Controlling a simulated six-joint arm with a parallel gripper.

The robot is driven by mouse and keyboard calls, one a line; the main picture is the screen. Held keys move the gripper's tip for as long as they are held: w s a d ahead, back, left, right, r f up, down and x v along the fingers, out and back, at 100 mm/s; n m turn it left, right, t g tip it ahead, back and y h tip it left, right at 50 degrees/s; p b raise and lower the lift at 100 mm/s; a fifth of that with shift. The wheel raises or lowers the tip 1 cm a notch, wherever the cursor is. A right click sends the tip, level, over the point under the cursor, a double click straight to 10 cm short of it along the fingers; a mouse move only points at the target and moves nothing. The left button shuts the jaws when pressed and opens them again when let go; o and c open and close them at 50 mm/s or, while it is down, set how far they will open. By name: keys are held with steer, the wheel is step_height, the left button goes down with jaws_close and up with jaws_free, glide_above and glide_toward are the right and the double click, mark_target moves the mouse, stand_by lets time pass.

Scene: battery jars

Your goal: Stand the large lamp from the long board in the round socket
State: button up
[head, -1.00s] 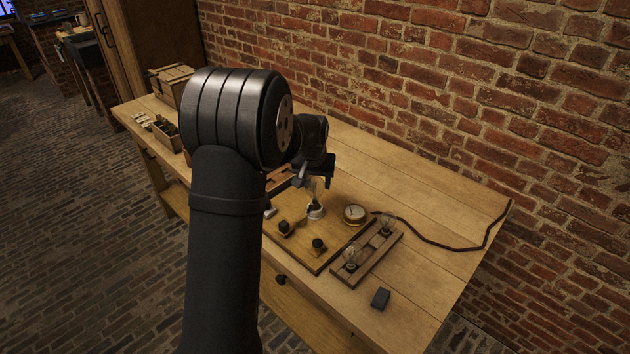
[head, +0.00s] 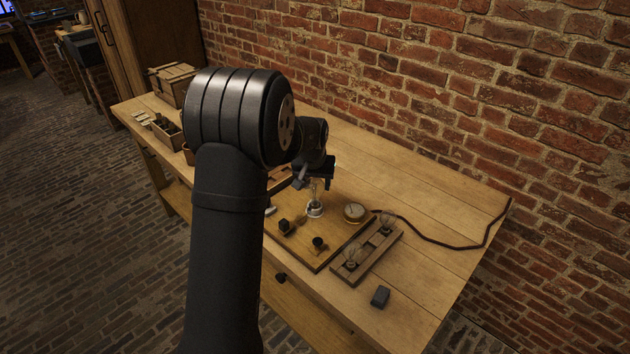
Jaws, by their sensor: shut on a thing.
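My gripper (head: 317,184) is shut on a clear glass lamp (head: 316,195) and holds it upright over the pale round socket (head: 314,210) on the square wooden base. The lamp's lower end is at the socket; whether it is seated inside or just above, I cannot tell at this size. The long board (head: 368,250) lies to the right of the base. It carries a glass lamp (head: 352,258) at its near end and another glass lamp (head: 386,224) at its far end, with an empty-looking stretch between them. My arm hides part of the bench.
On the wooden base (head: 325,262) are small dark knobs (head: 318,244). A round brass dial (head: 354,212) stands beside the socket. A dark block (head: 380,296) lies near the front edge. A dark cable (head: 440,243) runs across the bench's right, otherwise clear.

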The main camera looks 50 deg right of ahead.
steer(key=o, duration=0.8)
steer(key=shift+v, duration=5.5)
steer(key=shift+x, duration=4.35)
steer(key=shift+r, duration=0.1)
